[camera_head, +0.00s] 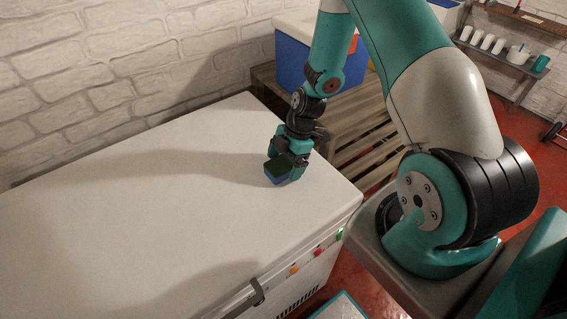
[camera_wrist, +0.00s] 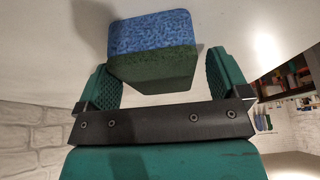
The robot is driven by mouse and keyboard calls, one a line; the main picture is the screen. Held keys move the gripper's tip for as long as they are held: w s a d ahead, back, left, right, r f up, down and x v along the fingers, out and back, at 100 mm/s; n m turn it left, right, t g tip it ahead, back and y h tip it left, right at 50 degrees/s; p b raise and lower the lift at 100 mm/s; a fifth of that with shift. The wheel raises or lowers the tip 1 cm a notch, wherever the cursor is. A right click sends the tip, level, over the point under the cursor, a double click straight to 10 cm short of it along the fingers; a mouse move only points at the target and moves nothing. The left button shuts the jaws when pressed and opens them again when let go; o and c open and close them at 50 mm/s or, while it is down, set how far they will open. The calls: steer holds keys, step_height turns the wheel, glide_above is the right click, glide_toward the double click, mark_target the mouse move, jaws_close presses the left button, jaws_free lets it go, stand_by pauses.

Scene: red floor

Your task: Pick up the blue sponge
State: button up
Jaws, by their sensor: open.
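The blue sponge (camera_wrist: 152,36) has a speckled blue layer and a dark green layer. In the wrist view it sits between the two teal fingers of my gripper (camera_wrist: 160,78), with a gap visible at the right finger and a small one at the left. My gripper is open. In the head view the sponge (camera_head: 277,173) is at the tips of my gripper (camera_head: 287,166), on the white chest freezer's top (camera_head: 150,215) near its right end. The gripper hides part of it there.
The freezer top is otherwise clear. A wooden slatted pallet (camera_head: 352,140) stands behind and to the right, carrying a blue and white cooler box (camera_head: 294,62). A white brick wall (camera_head: 90,75) runs along the back. A shelf with white cups (camera_head: 487,41) is at the far right.

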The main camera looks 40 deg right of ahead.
mark_target(284, 162)
steer(key=shift+f, duration=0.15)
steer(key=c, duration=1.1)
steer(key=shift+o, duration=0.2)
step_height(284, 162, up, 20)
steer(key=b, duration=0.2)
steer(key=shift+b, duration=0.35)
steer(key=shift+o, duration=0.8)
steer(key=shift+f, duration=0.1)
steer(key=shift+c, duration=0.2)
